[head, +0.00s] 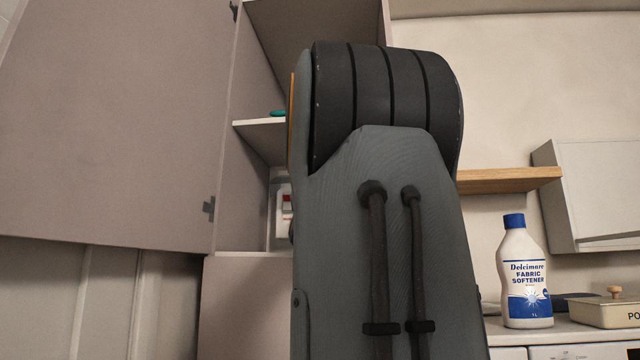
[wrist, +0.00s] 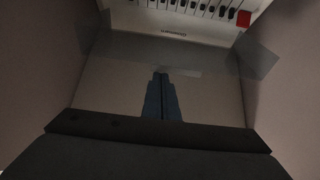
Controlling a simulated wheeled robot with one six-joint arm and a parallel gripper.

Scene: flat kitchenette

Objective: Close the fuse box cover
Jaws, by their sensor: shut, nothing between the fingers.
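The fuse box (wrist: 190,22) is at the top of the wrist view, a white panel with a row of dark switches and one red switch at the right. A see-through greyish cover (wrist: 115,45) stretches across below the switches, which are uncovered; it looks open. My gripper (wrist: 160,76) is shut and empty, its blue fingertips pointing toward the box and overlapping the lower edge of the cover in the picture. I cannot tell whether they touch. In the head view, a sliver of the fuse box (head: 284,212) shows inside the cabinet; my arm hides the rest and the gripper.
The tall cabinet's door (head: 110,120) stands open at the left. A shelf (head: 262,138) above the box holds a small teal item (head: 278,114). Cabinet walls close in on both sides of my gripper. A softener bottle (head: 524,280) and a tin (head: 605,312) stand on the right counter.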

